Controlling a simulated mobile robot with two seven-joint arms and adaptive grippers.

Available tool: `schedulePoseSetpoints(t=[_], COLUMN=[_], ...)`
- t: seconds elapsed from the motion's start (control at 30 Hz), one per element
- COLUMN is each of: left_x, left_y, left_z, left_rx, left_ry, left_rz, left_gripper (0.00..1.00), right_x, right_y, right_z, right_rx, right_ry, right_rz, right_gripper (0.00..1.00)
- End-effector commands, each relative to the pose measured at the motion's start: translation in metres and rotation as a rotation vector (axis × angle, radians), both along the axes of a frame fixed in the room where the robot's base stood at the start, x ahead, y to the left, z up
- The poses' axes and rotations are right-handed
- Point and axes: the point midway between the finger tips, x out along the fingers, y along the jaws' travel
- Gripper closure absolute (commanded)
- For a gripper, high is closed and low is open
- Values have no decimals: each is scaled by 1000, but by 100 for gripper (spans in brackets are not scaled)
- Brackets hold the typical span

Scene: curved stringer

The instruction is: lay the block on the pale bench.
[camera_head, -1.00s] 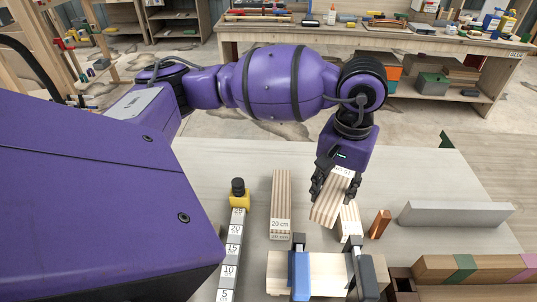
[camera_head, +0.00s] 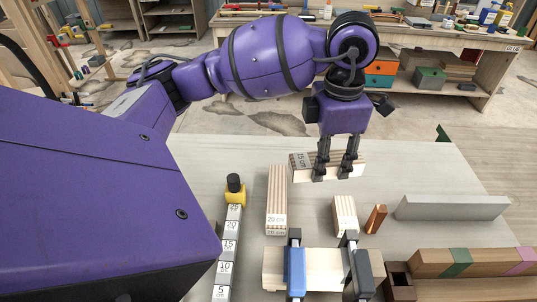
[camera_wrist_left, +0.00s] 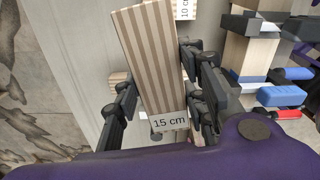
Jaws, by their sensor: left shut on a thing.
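The block (camera_head: 301,168) is a pale striped wooden piece with a "15 cm" label; it also shows large in the left wrist view (camera_wrist_left: 150,55). My left gripper (camera_head: 334,173) is shut on it, with fingers on both sides of the block in the left wrist view (camera_wrist_left: 160,100). The block lies roughly crosswise in the head view and appears held above the pale bench (camera_head: 425,170). Any gap beneath it is hard to judge. My right gripper is not in view.
A striped 20 cm block (camera_head: 277,195), a shorter striped block (camera_head: 344,212) and a copper piece (camera_head: 376,218) stand nearer. A light-grey bar (camera_head: 450,207) lies right. A clamped board (camera_head: 320,272) is in front; a yellow-topped measuring strip (camera_head: 230,240) is left. Bench behind the block is clear.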

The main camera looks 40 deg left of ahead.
Motion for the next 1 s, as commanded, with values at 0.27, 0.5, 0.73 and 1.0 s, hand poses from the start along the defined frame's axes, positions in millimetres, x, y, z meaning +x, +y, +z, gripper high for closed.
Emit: schedulePoseSetpoints(t=[0.27, 0.5, 0.73, 1.0], left_x=[-1, -4, -5, -5], left_y=[8, 14, 15, 15], left_z=[9, 11, -8, -62], left_rx=[1, 1, 9, 7], left_ry=[-1, -1, 9, 8], left_rz=[647, 1135, 1400, 1395], left_gripper=[92, 92, 92, 92], right_x=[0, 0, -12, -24], right_y=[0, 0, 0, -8], right_z=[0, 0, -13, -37], right_rx=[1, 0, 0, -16], right_ry=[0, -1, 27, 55], right_rz=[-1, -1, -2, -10], right_gripper=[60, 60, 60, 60])
